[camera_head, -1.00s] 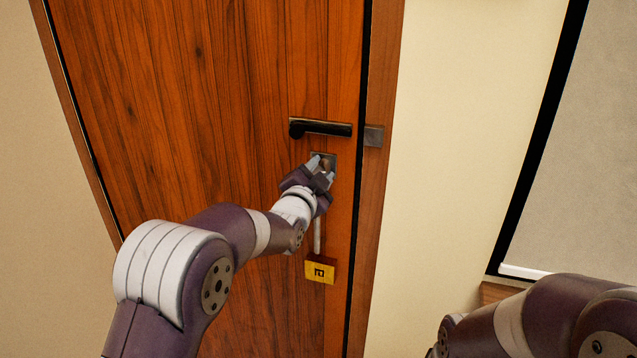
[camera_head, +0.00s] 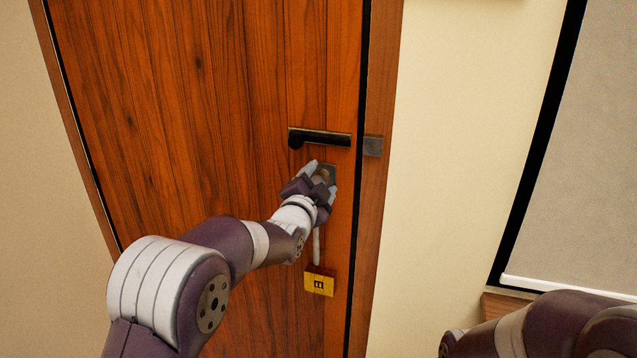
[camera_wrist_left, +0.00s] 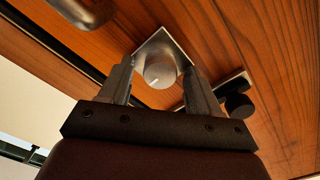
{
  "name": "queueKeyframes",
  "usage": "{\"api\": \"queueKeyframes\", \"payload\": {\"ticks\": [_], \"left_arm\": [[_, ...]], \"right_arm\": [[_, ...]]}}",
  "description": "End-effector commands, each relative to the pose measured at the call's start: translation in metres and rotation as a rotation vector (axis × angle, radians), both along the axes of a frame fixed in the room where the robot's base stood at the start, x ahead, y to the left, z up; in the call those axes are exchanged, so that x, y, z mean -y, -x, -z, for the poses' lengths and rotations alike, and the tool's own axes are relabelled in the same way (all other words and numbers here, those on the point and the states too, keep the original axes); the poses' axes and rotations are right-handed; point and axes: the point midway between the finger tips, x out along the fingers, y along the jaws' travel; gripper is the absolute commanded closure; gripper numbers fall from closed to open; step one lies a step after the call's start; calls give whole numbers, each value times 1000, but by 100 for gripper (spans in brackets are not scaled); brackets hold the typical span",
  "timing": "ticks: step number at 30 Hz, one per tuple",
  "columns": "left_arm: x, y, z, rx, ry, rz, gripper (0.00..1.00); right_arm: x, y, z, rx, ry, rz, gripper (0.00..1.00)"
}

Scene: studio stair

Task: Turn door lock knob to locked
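The lock knob (camera_wrist_left: 160,71) is a round grey knob with a short white mark towards its lower right in the left wrist view. It sits on a square metal plate (camera_wrist_left: 162,45) on the wooden door (camera_head: 200,100). My left gripper (camera_head: 321,174) is at the lock, below the dark door handle (camera_head: 322,138). In the wrist view its two fingers (camera_wrist_left: 160,77) stand on either side of the knob, with visible gaps, so it looks open and empty. The lock is partly hidden by the gripper in the head view. My right gripper is not in view; only its arm shows.
A yellow tag or padlock (camera_head: 318,284) with a dark mark hangs below the lock, close under my left wrist. The metal strike (camera_head: 373,146) is on the door frame at right. The cream wall (camera_head: 450,150) beside it is clear.

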Motion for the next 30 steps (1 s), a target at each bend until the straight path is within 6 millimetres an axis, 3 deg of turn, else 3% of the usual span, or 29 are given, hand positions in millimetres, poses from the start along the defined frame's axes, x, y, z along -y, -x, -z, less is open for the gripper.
{"api": "queueKeyframes", "payload": {"ticks": [8,21,30], "left_arm": [[-4,12,2,-1,1,-1,37],[-35,110,2,0,0,0,37],[-39,121,1,-1,0,1,37]], "right_arm": [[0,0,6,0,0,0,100],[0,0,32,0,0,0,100],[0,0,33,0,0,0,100]]}}
